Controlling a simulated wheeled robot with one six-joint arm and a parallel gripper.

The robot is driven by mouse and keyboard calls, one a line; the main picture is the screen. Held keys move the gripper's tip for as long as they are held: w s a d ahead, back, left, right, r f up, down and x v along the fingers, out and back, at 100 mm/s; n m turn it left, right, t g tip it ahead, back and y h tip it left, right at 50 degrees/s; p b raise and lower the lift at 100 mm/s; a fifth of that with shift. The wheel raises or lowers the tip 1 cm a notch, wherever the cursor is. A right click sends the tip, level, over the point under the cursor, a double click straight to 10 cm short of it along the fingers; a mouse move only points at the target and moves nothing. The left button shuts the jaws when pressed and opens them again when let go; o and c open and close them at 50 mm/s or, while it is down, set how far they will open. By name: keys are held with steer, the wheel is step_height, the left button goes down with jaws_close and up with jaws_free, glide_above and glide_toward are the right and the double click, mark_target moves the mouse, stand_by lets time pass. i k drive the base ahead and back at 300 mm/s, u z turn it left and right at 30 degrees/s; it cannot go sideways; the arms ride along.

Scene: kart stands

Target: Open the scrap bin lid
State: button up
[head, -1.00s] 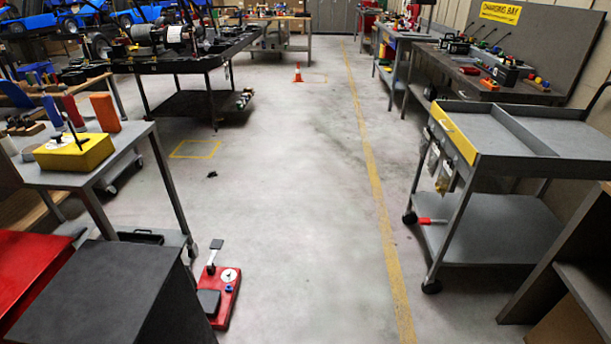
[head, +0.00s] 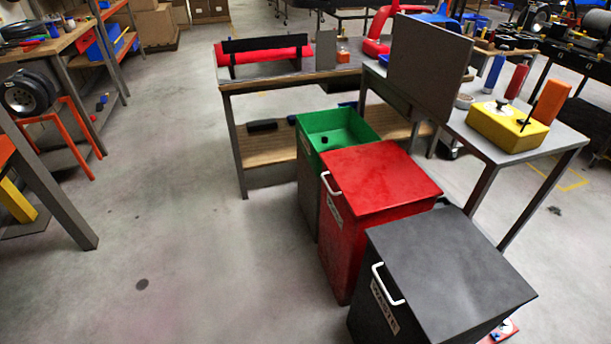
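Three bins stand in a row at the lower right. The red bin (head: 378,180) is in the middle, with its flat lid shut, a white handle (head: 331,184) on its left edge and a pale label I cannot read clearly. The black bin (head: 450,270) is nearest, its lid also shut, with a white handle (head: 386,284) and a label that seems to read WASTE. The green bin (head: 338,128) is farthest and open at the top, with a small dark thing inside. I cannot tell from the labels which one is the scrap bin. My gripper is not in view.
A workbench (head: 232,85) stands behind the green bin. A grey table (head: 553,138) with a yellow block (head: 508,128) stands right of the bins. A bench with an orange stool (head: 80,130) is at left. The floor (head: 190,250) left of the bins is clear.

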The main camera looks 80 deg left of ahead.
mark_target(376, 178)
steer(key=u, duration=2.25)
steer(key=k, duration=0.6)
steer(key=u, duration=0.55)
steer(key=i, duration=1.45)
steer(key=z, duration=0.2)
